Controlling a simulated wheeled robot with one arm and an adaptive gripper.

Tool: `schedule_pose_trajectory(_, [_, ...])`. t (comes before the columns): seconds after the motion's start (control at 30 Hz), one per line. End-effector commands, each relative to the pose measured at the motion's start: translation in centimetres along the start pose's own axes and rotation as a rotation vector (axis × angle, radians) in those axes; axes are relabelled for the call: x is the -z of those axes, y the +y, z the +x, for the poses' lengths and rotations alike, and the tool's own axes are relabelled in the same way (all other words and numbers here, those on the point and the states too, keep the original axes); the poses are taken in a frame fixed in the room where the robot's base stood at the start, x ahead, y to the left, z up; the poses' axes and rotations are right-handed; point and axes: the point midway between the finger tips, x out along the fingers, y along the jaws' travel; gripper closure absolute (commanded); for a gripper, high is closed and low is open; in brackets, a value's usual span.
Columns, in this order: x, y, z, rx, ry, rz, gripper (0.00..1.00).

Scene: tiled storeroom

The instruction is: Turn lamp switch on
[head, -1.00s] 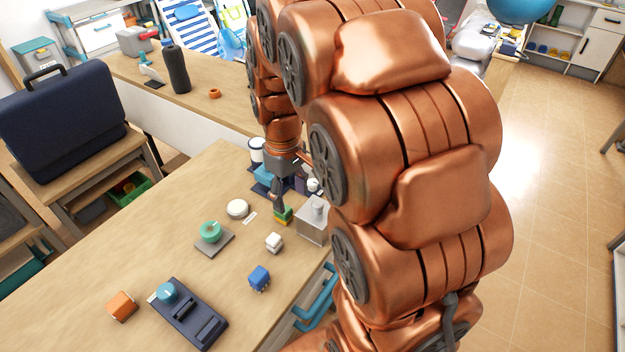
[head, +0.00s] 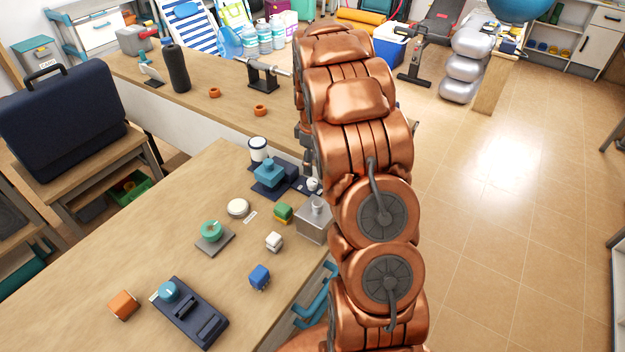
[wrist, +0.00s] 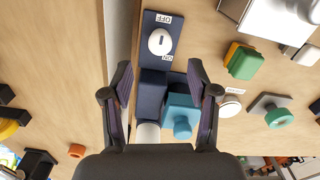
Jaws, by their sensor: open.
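A white round knob (wrist: 160,43) with a dark line on it sits on a navy panel (wrist: 152,72) in the wrist view, between labels reading OFF and ON. The same knob shows small in the head view (head: 313,185), partly beside my arm. I cannot tell which label its mark points to. My gripper (wrist: 160,66) is open and empty above the panel, its fingertips on either side of it just below the knob in the picture. No lamp can be made out for certain.
A teal block (head: 270,173), a white cylinder (head: 258,149), a silver box (head: 314,222) and a yellow-green block (head: 283,213) stand close by. A green knob (head: 211,230) and white disc (head: 238,208) lie left. A gap separates the two tables.

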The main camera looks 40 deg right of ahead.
Motion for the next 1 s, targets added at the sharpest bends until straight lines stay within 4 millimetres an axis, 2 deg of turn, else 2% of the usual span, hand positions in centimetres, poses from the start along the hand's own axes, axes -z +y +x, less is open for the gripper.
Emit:
schedule_pose_trajectory(0.17, [-0.1,0.0,1.0,0.001,-0.001,-0.001,0.4])
schedule_pose_trajectory(0.63, [0.0,0.0,6.7,0.0,0.0,0.0,0.4])
schedule_pose_trajectory(0.8, [0.0,0.0,7.6,0.0,0.0,0.0,0.4])
schedule_pose_trajectory(1.0, [0.0,0.0,7.6,0.0,0.0,0.0,0.4])
